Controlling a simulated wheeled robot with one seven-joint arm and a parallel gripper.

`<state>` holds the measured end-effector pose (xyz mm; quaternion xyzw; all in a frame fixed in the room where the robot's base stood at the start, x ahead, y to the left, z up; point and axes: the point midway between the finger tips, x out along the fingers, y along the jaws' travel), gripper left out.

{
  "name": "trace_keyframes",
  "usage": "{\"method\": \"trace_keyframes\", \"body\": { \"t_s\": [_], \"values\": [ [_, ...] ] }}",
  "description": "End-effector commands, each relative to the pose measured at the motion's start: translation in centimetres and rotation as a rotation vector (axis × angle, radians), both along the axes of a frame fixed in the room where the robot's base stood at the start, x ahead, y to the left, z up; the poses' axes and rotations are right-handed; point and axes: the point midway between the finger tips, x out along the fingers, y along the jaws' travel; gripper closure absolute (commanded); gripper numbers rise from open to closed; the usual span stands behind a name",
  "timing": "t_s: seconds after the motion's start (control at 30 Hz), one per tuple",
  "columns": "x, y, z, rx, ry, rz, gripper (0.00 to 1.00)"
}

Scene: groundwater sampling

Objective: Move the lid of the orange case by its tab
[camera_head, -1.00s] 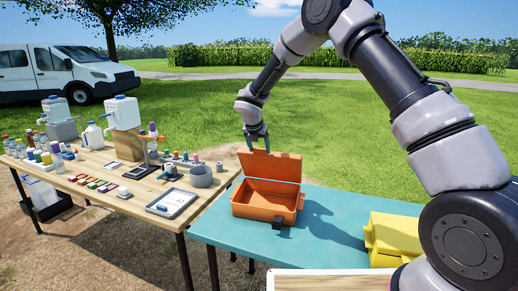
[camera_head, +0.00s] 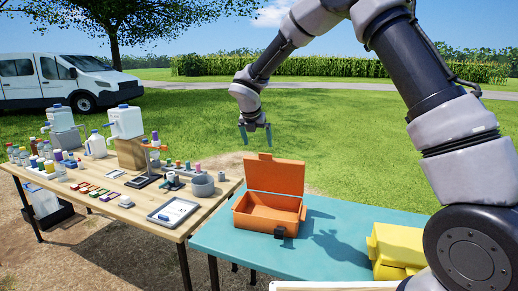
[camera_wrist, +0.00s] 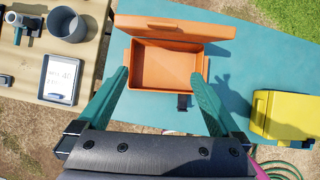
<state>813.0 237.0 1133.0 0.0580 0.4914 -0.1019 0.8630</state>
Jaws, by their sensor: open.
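The orange case (camera_head: 266,212) stands on the teal table with its lid (camera_head: 275,176) raised upright at the back edge. A small tab (camera_head: 265,156) sticks up from the lid's top edge. The case looks empty, and a dark latch (camera_head: 279,233) hangs at its front. My gripper (camera_head: 256,130) is open and empty, above the lid and apart from it. In the wrist view, the open fingers of my gripper (camera_wrist: 163,100) frame the case (camera_wrist: 163,68), with the lid (camera_wrist: 175,28) beyond them.
A yellow case (camera_head: 398,248) stands on the right of the teal table (camera_head: 340,235). The wooden table (camera_head: 135,215) at left holds bottles, jugs, a grey cup (camera_head: 203,186) and a tablet (camera_head: 173,212). The teal surface between the cases is clear.

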Motion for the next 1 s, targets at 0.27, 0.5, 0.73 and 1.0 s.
{"method": "trace_keyframes", "body": {
  "t_s": [0.27,0.5,0.73,1.0],
  "values": [
    [-0.3,0.0,0.6,0.000,0.000,0.000,0.00],
    [-0.4,0.1,-0.2,0.003,0.015,0.003,0.61],
    [0.3,-0.1,-1.7,0.004,0.024,0.003,1.00],
    [2.8,-0.8,-6.4,0.003,0.025,0.001,1.00]
  ]
}}
